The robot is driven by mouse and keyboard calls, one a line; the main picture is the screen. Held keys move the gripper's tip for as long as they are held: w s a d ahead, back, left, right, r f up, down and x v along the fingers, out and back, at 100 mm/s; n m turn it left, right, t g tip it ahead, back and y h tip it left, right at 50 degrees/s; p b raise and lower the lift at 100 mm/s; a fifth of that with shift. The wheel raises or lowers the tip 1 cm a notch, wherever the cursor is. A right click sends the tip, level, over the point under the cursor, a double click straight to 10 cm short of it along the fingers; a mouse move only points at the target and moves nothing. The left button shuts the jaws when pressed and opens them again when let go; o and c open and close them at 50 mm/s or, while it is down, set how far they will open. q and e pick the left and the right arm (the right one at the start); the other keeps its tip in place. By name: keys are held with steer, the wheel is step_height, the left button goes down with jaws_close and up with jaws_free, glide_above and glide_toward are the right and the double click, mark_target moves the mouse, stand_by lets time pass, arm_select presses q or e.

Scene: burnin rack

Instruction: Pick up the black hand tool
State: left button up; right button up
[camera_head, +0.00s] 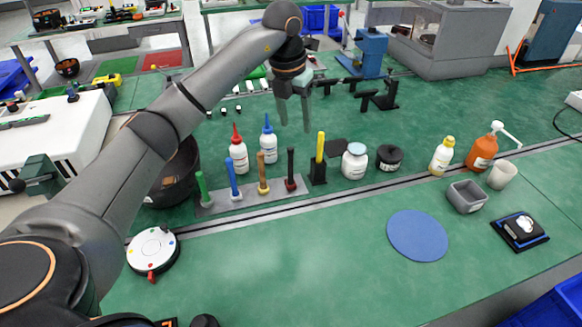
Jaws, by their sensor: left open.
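The black hand tool (291,165) stands upright at the right end of a grey rack (237,203) on the green bench. Green (201,186), blue (232,176) and tan (263,172) handles stand in a row to its left. My left gripper (295,125) comes in from the upper left, fingers pointing down. It is open and empty, and appears above and behind the black tool, apart from it. My right gripper is not in view.
A yellow-handled tool in a black stand (318,170), a white jar (355,161) and a black jar (389,157) stand to the right. Red-capped (238,155) and blue-capped (268,145) bottles stand behind the rack. The bench's front middle is clear.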

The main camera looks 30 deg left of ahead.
mark_target(290, 148)
arm_select(q)
steer(key=shift+y, duration=0.3)
steer(key=f, duration=0.2)
steer(key=a+f, duration=0.1)
steer(key=f, duration=0.1)
steer(key=w+f, duration=0.1)
steer(key=f, duration=0.1)
steer(key=shift+a, duration=0.2)
steer(key=f, duration=0.2)
steer(key=f+p, duration=0.1)
steer(key=f, duration=0.2)
steer(key=shift+w+a+f, duration=0.15)
steer(key=shift+a+f, duration=0.15)
steer(key=shift+a, duration=0.05)
jaws_close()
